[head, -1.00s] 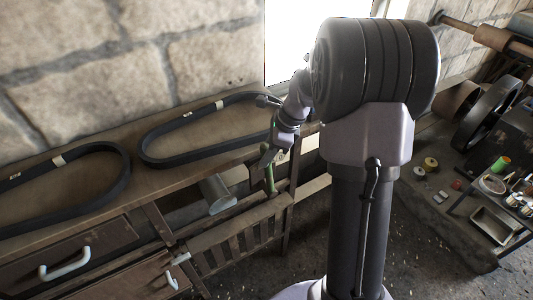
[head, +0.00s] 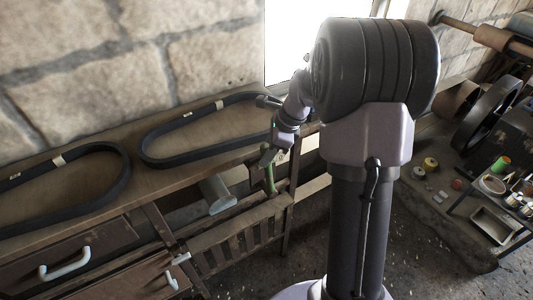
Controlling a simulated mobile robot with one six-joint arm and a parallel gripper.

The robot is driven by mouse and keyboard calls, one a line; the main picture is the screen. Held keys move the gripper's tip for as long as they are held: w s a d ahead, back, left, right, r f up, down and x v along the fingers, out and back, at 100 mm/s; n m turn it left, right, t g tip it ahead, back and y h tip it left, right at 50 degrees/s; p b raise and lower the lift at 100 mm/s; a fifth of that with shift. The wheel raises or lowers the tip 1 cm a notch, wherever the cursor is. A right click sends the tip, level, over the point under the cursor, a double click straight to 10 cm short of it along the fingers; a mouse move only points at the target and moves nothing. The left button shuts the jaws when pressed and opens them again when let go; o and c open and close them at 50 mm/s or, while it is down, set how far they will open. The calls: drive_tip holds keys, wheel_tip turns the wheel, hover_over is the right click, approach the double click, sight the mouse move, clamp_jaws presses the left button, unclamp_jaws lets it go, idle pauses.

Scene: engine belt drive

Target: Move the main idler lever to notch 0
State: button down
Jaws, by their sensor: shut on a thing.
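My gripper (head: 268,158) is at the right end of the wooden bench, pointing down. It is shut on the top of a green upright lever (head: 269,180). The lever rises from a slatted wooden frame (head: 240,240) at the front of the bench. I take this to be the idler lever, but no label shows. The notches are too small or hidden to make out. My arm and column hide part of the area to the right.
Two black belts, one on the left (head: 118,185) and one nearer the middle (head: 150,160), lie on the bench top. Drawers with white handles (head: 65,265) are at lower left. A side table (head: 510,205) with small items stands at right.

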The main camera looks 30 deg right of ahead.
drive_tip(key=d+y+p, duration=0.4)
drive_tip(key=d+p, duration=0.3)
drive_tip(key=d, duration=0.1)
drive_tip(key=shift+w+d+f+m+y, duration=0.2)
drive_tip(key=shift+f+m+y, duration=0.1)
drive_tip(key=shift+f+m, duration=0.15)
drive_tip(key=c, duration=1.1)
unclamp_jaws()
drive_tip(key=shift+d, duration=0.2)
